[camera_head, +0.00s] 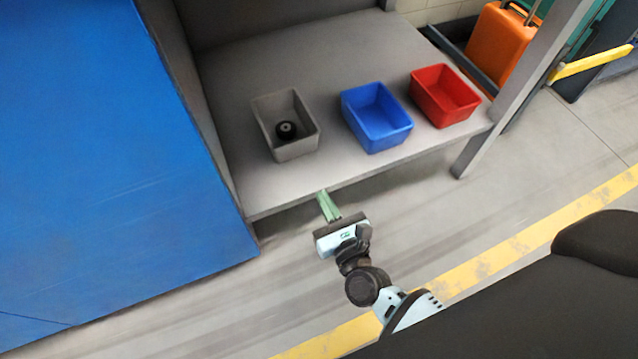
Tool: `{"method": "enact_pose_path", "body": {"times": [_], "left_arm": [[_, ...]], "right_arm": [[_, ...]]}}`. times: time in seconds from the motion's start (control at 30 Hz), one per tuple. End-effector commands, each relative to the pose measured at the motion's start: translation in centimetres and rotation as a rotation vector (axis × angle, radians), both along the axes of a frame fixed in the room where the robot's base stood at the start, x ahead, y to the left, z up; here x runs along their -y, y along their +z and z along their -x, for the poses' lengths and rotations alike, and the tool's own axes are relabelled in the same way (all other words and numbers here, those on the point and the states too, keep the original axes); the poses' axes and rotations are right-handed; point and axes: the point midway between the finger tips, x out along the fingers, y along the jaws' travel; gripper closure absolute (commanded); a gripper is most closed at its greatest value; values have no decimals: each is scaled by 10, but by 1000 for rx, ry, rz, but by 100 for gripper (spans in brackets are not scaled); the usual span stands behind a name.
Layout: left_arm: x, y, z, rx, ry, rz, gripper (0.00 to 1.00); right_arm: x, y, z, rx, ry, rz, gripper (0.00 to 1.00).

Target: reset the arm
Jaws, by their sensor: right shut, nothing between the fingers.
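My right gripper (328,207) shows in the head view below the front edge of the grey shelf. Its green fingers are together with nothing between them, and they point up toward the shelf edge. The right arm comes in from the lower right. My left gripper is not in the view.
A grey shelf (225,95) holds a grey bin (263,119) with a black round part (286,130) in it, a blue bin (384,140) and a red bin (451,115). A large blue surface (90,160) fills the left. An orange case (497,45) stands back right. Open floor lies in front.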

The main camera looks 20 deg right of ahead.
Motion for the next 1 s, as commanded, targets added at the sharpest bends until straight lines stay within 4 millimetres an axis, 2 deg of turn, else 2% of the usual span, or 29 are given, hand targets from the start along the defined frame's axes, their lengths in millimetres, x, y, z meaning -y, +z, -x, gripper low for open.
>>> {"method": "enact_pose_path", "body": {"times": [0.13,0.53,0.63,0.77,1.0], "left_arm": [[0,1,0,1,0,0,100],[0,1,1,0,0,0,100],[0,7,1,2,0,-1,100],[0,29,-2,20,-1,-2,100],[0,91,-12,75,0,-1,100]], "right_arm": [[0,1,7,1,0,-1,100],[0,1,8,1,0,-1,100],[0,9,8,5,0,0,100],[0,41,6,25,0,-1,100],[0,128,1,81,0,-1,100]]}}
